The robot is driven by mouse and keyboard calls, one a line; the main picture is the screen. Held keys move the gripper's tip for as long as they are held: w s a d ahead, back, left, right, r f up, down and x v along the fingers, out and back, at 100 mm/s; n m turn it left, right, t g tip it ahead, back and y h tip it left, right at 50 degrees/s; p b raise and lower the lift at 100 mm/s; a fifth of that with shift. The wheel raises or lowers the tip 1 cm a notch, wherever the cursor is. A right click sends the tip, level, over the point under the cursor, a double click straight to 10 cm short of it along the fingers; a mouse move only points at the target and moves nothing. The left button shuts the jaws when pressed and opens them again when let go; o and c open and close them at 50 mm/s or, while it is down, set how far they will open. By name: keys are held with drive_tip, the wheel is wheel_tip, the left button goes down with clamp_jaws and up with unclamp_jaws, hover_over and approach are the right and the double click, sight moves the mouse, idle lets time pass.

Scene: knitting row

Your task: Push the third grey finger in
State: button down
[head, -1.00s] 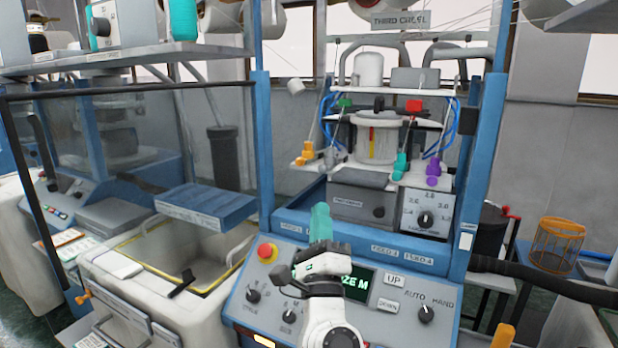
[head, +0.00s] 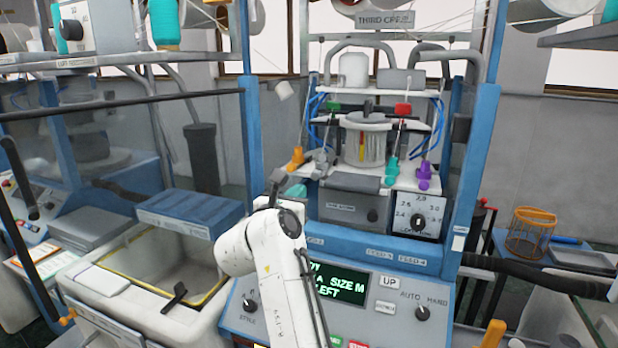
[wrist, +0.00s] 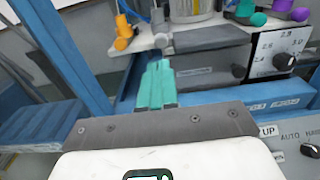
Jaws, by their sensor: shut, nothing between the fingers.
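The grey finger (head: 322,160) sits at the front left of the white plate on the knitting machine, just right of the orange finger (head: 296,158). In the wrist view the grey finger (wrist: 159,27) stands just beyond my gripper's tips, with a gap that I cannot measure. My gripper (wrist: 157,68) has teal fingers, shut and empty, pointing towards the plate. In the head view my gripper (head: 296,190) is partly hidden behind my arm, low and left of the grey finger.
A teal finger (head: 391,172) and a purple finger (head: 424,174) are at the plate's right. A blue post (head: 255,125) rises left of my gripper. A dial box (head: 418,217) is at the right. Below are the control panel with green display (head: 343,288) and an open bin (head: 165,275).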

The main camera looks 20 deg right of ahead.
sight(314, 175)
drive_tip(key=p+x, duration=0.1)
drive_tip(key=x, duration=0.6)
drive_tip(key=shift+w+d+p, duration=0.2)
drive_tip(key=shift+d+p, duration=0.05)
drive_tip(key=shift+p, duration=0.1)
drive_tip(key=b+x, duration=0.2)
drive_tip(key=shift+w+d+f, duration=0.15)
drive_tip(key=shift+w+d, duration=0.05)
drive_tip(key=shift+w, duration=0.05)
drive_tip(key=shift+w+d+b, duration=0.15)
drive_tip(key=shift+w+b, duration=0.1)
drive_tip(key=shift+b, duration=0.2)
drive_tip(key=shift+r, duration=0.45)
